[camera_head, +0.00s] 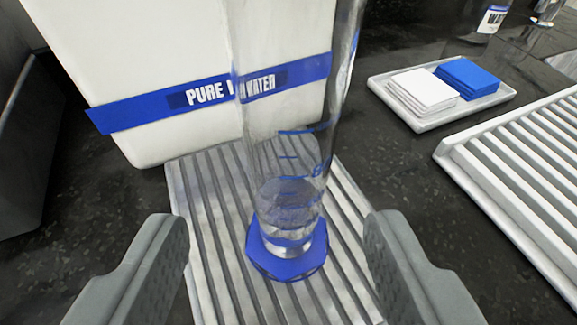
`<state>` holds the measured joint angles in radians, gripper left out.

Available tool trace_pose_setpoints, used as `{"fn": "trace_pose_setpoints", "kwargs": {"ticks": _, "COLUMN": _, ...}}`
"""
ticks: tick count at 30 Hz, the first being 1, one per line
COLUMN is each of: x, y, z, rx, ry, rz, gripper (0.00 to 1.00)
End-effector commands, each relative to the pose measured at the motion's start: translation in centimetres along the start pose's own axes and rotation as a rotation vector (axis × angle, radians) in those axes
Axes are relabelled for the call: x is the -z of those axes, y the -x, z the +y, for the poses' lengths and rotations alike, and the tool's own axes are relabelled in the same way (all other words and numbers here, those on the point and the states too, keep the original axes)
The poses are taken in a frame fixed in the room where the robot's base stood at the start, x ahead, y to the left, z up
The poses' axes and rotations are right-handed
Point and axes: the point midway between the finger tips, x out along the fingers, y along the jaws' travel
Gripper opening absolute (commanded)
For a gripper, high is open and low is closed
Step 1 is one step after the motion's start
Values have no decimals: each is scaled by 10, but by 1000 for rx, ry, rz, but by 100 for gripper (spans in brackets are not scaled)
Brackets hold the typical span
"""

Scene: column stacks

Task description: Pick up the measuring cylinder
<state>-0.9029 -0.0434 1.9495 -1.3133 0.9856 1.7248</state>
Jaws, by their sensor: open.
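The measuring cylinder (290,165) is clear, with blue graduation marks and a blue base (287,262). It stands upright on a grey ribbed rack (205,215), and its top is cut off by the picture's upper edge. Some clear liquid seems to be near its bottom. My gripper (278,245) is open, with one grey finger at the left and one at the right of the cylinder's lower part. Neither finger appears to touch it.
A white container (150,50) with a blue "PURE WATER" band stands close behind the cylinder. A white tray (430,122) holds white and blue stacks at the upper right. Another ribbed rack (530,165) is at the right. Dark speckled counter (400,175) lies between them.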

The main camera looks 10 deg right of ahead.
Motion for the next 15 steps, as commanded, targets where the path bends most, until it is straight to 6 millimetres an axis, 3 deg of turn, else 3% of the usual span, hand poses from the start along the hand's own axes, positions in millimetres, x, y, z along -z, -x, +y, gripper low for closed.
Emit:
{"fn": "trace_pose_setpoints", "kwargs": {"ticks": 10, "x": -2, "y": -42, "z": 6, "rx": -3, "ry": 0, "rz": -1, "gripper": 57}}
{"fn": "trace_pose_setpoints", "kwargs": {"ticks": 15, "x": -2, "y": -50, "z": 5, "rx": 1, "ry": 1, "rz": -1, "gripper": 57}}
